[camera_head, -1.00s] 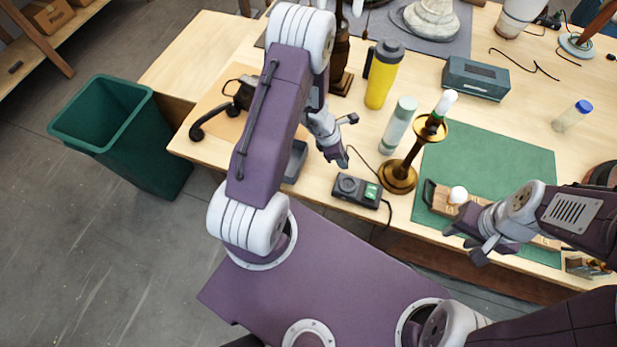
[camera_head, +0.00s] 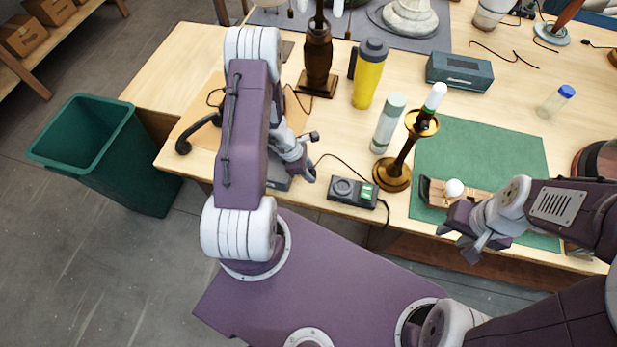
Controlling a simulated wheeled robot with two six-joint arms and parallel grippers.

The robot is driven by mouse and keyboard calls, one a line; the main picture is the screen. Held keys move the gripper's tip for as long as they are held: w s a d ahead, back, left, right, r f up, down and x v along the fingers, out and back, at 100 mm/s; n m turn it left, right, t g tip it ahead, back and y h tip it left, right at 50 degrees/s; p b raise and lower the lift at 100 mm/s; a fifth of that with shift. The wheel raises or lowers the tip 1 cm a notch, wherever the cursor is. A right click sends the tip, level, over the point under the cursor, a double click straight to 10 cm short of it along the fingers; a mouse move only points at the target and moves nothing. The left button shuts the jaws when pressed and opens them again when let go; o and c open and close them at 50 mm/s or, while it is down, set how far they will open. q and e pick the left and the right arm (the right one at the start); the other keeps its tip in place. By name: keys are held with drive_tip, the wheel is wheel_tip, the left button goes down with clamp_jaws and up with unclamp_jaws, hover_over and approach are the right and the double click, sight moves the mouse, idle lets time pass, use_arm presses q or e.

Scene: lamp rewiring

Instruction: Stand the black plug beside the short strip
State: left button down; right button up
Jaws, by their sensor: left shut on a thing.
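I cannot make out the short strip. My left arm covers part of the tan mat, where a black curved item (camera_head: 200,133) shows.
A green mat (camera_head: 500,150) lies right. A green bin (camera_head: 100,150) stands on the floor.

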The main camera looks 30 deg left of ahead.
use_arm(q)
drive_tip(key=shift+s+a+f, duration=0.1)
drive_tip(key=shift+f, duration=0.1)
wheel_tip(320, 180, down, 4)
drive_tip(key=shift+r+p, duration=0.2)
drive_tip(key=shift+p, duration=0.1)
drive_tip(key=shift+f, duration=0.15)
drive_tip(key=shift+f+b, duration=0.2)
drive_tip(key=shift+b, duration=0.2)
drive_tip(key=c, duration=1)
unclamp_jaws()
drive_tip(key=shift+r, duration=0.1)
drive_tip(key=shift+c, duration=0.2)
